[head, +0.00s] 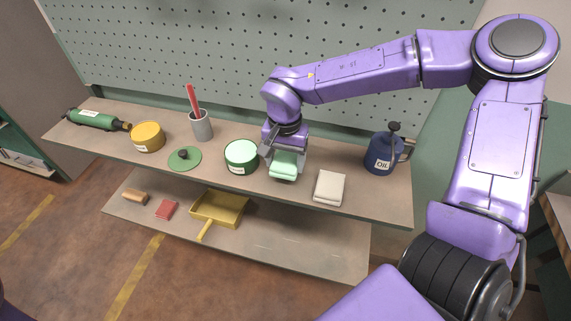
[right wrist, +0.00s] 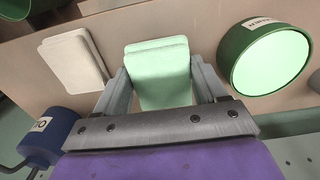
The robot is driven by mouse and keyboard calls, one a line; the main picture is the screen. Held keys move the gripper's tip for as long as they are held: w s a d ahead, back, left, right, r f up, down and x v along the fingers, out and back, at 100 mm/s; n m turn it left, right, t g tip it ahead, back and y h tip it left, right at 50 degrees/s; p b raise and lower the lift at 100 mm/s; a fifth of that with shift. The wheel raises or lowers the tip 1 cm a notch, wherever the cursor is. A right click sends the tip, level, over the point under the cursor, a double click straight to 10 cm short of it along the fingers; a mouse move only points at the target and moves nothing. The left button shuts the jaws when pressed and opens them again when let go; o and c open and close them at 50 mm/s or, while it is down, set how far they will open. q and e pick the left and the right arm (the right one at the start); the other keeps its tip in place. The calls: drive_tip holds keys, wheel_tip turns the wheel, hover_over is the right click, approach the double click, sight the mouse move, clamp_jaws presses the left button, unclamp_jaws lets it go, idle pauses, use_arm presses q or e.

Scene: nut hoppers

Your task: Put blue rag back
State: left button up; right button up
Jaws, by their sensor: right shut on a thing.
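My right gripper (head: 285,155) is shut on a folded mint-green rag (head: 283,170) over the upper shelf; I see no rag that is clearly blue. In the right wrist view the rag (right wrist: 160,75) sits between the two fingers of the gripper (right wrist: 160,88). I cannot tell whether its underside touches the shelf. A folded cream rag (head: 329,187) lies on the shelf to the right. A green tin (head: 238,168) with a mint-coloured inside stands just left of the gripper. It also shows in the right wrist view (right wrist: 233,58). My left gripper is out of view.
A blue oil can (head: 380,158) stands at the shelf's right. To the left are a green knobbed lid (head: 178,164), grey cup (head: 201,128), yellow tin (head: 147,140) and green bottle-like thing (head: 95,119). A yellow dustpan (head: 220,210) lies on the lower shelf (head: 290,250). A pegboard rises behind.

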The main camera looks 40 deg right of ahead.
sight(288, 164)
drive_tip(key=f, duration=0.2)
drive_tip(key=shift+s+d+f, duration=0.2)
drive_tip(key=shift+s+f, duration=0.05)
drive_tip(key=shift+f, duration=0.1)
drive_tip(key=shift+s, duration=0.3)
drive_tip(key=shift+w+a+f, duration=0.1)
drive_tip(key=shift+w+f, duration=0.1)
drive_tip(key=shift+w, duration=0.05)
drive_tip(key=o, duration=1)
drive_tip(key=shift+s, duration=0.1)
drive_tip(key=shift+r, duration=0.15)
wheel_tip(288, 164, up, 12)
